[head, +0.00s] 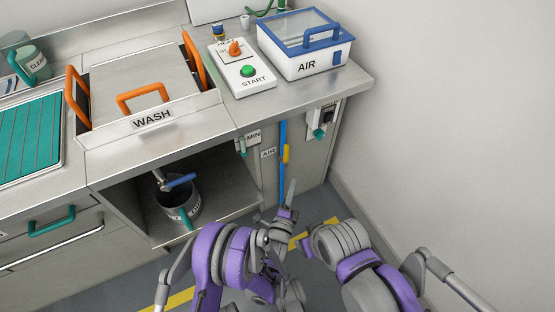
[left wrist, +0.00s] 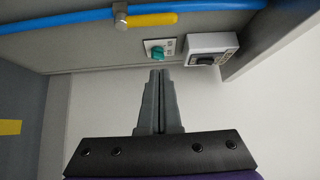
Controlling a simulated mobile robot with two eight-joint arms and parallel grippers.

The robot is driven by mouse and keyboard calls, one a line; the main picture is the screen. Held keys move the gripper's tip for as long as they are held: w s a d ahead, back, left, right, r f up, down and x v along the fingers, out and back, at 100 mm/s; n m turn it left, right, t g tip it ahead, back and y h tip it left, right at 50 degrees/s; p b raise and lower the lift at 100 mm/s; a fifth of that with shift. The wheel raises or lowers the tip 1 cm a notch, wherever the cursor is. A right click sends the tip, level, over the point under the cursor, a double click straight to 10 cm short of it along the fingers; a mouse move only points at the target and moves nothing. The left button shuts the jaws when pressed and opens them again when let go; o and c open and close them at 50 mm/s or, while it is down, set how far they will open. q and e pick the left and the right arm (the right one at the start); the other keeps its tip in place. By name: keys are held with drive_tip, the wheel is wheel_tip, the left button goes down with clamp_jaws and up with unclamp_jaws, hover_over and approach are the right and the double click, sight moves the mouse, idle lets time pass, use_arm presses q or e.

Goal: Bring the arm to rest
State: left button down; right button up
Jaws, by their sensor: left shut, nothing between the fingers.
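My left gripper (head: 287,203) is in front of the bench, low, near the right end of the cabinet front. In the left wrist view its two grey fingers (left wrist: 158,78) are together with nothing between them. They point toward the teal knob (left wrist: 157,53) and a grey switch box (left wrist: 212,49), apart from both in the picture. My right arm (head: 345,250) shows at the lower right of the head view, folded near the left one. The fingers of my right gripper do not show clearly.
A blue pipe with a yellow lever (head: 285,152) runs down the cabinet front. The WASH basin (head: 152,118), the START box (head: 243,68) and the AIR box (head: 308,65) stand on the bench. A bucket (head: 179,199) sits on the open shelf. A bare wall (head: 450,130) bounds the right.

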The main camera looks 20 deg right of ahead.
use_arm(q)
drive_tip(key=w+a+r+n+g+y, duration=0.2)
drive_tip(key=a+r+n+y, duration=0.3)
drive_tip(key=a, duration=0.7)
drive_tip(key=w+a+r+n+g+y, duration=0.25)
drive_tip(key=a+r+n, duration=0.5)
drive_tip(key=a, duration=0.45)
drive_tip(key=s+a+n+g+y, duration=0.1)
drive_tip(key=s+a+n+g, duration=0.1)
drive_tip(key=s+a+n, duration=0.5)
drive_tip(key=s+a+r+n+g+y, duration=0.15)
drive_tip(key=s+a, duration=0.35)
drive_tip(key=s, duration=0.6)
drive_tip(key=s+a+n+g+y, duration=0.1)
drive_tip(key=s+a+n+g, duration=0.1)
drive_tip(key=s+a+n, duration=0.45)
wheel_tip(320, 180, up, 27)
drive_tip(key=d+m+t+p, duration=0.1)
drive_tip(key=m+p, duration=0.1)
drive_tip(key=p, duration=2.2)
drive_tip(key=shift+s+d+r+p, duration=0.15)
drive_tip(key=shift+s+d+p, duration=0.05)
drive_tip(key=shift+p, duration=0.15)
use_arm(e)
wheel_tip(320, 180, up, 28)
drive_tip(key=t, duration=0.1)
drive_tip(key=shift+w, duration=0.45)
